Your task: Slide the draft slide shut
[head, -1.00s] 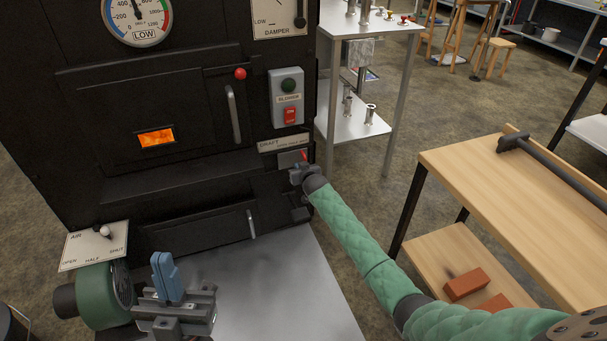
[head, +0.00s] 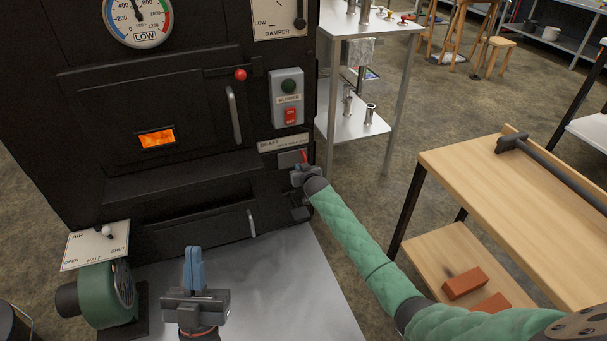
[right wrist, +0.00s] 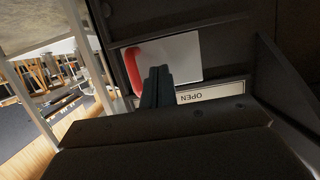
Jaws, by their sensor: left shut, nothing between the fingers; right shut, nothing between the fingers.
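The draft slide is a grey metal plate (head: 289,158) under the DRAFT label (head: 283,142) on the black furnace front. Its red handle (right wrist: 133,70) shows in the right wrist view at the plate's left edge. My right gripper (head: 303,170) is shut and empty, with its fingertips (right wrist: 160,72) in front of the plate, just right of the handle in the wrist view. I cannot tell whether they touch it. My left gripper (head: 194,256) is shut and empty, pointing up above the metal sheet in front of the furnace.
A green blower (head: 100,293) with an AIR lever plate (head: 96,245) stands at the left. The blower switch box (head: 287,98) is above the slide. A steel shelf (head: 362,80) is beyond the furnace, and a wooden bench (head: 520,200) stands at the right.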

